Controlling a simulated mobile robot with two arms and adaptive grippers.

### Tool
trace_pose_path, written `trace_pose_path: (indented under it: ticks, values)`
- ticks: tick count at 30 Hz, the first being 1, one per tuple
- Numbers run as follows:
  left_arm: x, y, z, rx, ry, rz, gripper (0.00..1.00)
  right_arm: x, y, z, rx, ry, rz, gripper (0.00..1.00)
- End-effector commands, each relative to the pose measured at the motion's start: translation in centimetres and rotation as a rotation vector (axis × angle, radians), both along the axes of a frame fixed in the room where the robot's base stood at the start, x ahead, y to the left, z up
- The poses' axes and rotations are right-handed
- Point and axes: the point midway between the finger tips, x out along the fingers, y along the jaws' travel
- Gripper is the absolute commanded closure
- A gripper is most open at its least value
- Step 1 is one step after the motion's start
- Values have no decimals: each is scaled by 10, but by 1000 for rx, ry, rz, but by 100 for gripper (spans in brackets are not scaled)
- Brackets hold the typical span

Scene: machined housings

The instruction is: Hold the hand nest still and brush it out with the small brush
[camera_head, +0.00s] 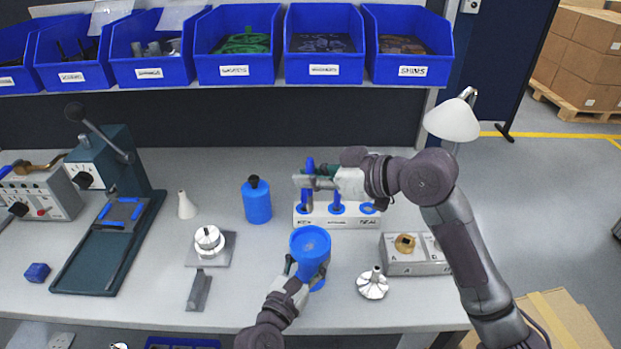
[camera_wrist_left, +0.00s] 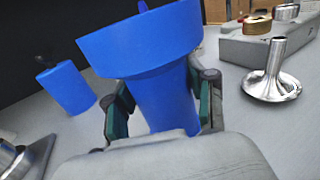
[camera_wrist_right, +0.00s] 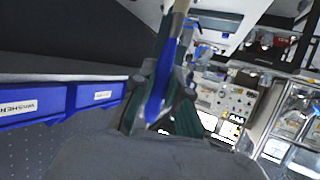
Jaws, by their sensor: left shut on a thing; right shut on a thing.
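The hand nest (camera_head: 310,243) is a blue cup with a wide round top on a narrower body, upright on the bench. My left gripper (camera_head: 290,270) is shut on its narrower body; the left wrist view shows a finger on each side of the nest (camera_wrist_left: 165,100). My right gripper (camera_head: 310,180) is shut on a slim blue-handled tool, apparently the small brush (camera_head: 309,166), over the left end of the white rack (camera_head: 345,220). In the right wrist view the brush (camera_wrist_right: 160,75) shows blue and tan between the fingers. Its bristles are not clear, nor whether it touches the rack.
A blue bottle (camera_head: 257,202) stands left of the rack. A metal flanged part (camera_head: 372,284) and a grey block (camera_head: 415,262) with a brass part lie to the right. A press (camera_head: 115,225) stands at left. Blue bins (camera_head: 235,55) line the shelf above.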

Motion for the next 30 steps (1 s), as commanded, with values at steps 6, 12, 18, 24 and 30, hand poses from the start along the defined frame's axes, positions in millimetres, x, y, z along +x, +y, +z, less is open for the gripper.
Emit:
trace_pose_path:
  ticks: [6, 12, 18, 24, 30]
  values:
    - [0, 0, 0, 0, 1, 0, 86, 0, 0, 0, 0, 0, 0, 100]
    - [0, 0, 0, 0, 1, 0, 86, 0, -1, 0, -4, -2, -2, 100]
    - [0, 0, 0, 0, 1, 0, 86, 0, 0, -4, 0, 1, 0, 100]
    - [0, 0, 0, 0, 1, 0, 86, 0, 0, -19, 0, 2, 0, 100]
    - [0, 0, 0, 0, 1, 0, 86, 0, 0, -36, 2, 3, 0, 100]
